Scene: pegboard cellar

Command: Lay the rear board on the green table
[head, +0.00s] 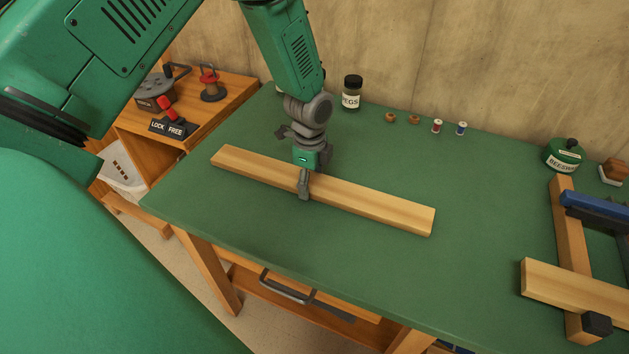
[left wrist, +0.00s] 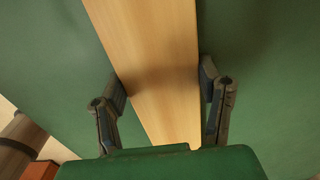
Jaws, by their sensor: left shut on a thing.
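A long pale wooden board (head: 380,203) runs slantwise across the middle of the green table (head: 330,255). It is flat and looks to be on the tabletop or very close above it; I cannot tell whether it touches. My left gripper (head: 304,188) comes down on the board near its middle, with one finger on the near long edge. In the left wrist view, the board (left wrist: 155,50) passes between the two fingers of the left gripper (left wrist: 163,88), which are shut on its edges. My right gripper is in neither view.
A wooden frame (head: 567,215) with another board (head: 575,290) and a blue bar stands at the right. A pegs jar (head: 351,94), spools and a beeswax tin (head: 564,156) line the back. A side bench with a lock/free lever (head: 171,113) is at left. The front table is clear.

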